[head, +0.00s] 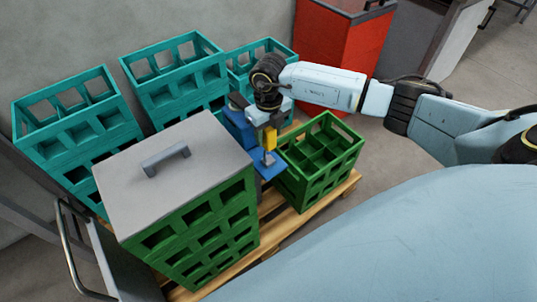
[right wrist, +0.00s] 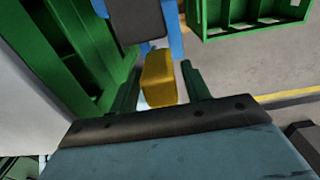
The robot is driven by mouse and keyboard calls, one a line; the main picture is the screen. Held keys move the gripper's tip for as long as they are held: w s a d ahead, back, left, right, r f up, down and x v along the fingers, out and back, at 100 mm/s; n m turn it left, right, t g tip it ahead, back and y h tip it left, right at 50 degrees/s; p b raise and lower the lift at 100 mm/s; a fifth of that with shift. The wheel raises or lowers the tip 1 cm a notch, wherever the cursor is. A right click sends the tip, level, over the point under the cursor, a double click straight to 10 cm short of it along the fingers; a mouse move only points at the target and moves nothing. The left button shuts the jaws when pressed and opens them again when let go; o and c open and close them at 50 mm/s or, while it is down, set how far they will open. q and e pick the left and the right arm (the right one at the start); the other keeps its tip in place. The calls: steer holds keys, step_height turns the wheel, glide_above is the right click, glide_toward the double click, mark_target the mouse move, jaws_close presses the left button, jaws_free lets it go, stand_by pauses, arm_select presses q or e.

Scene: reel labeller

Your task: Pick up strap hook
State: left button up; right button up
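A yellow block (head: 270,138), which may be the strap hook, shows beside a blue device (head: 238,126) between the crates. In the right wrist view the yellow block (right wrist: 158,80) stands between the two dark green fingers of my right gripper (right wrist: 160,70). The fingers are apart, with a visible gap beside the block on the right. My right gripper (head: 267,126) points down from above in the head view, its fingers partly hidden there. A dark grey part (right wrist: 137,20) and a blue part lie beyond the block in the wrist view. My left gripper does not show.
A green crate stack with a grey handled lid (head: 180,165) stands close left of my right gripper. An open green crate (head: 325,150) stands close right, on a wooden pallet (head: 283,225). Teal crates (head: 175,75) stand behind. A red bin (head: 342,55) is at the back.

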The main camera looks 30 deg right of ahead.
jaws_close()
steer(key=shift+r, duration=0.1)
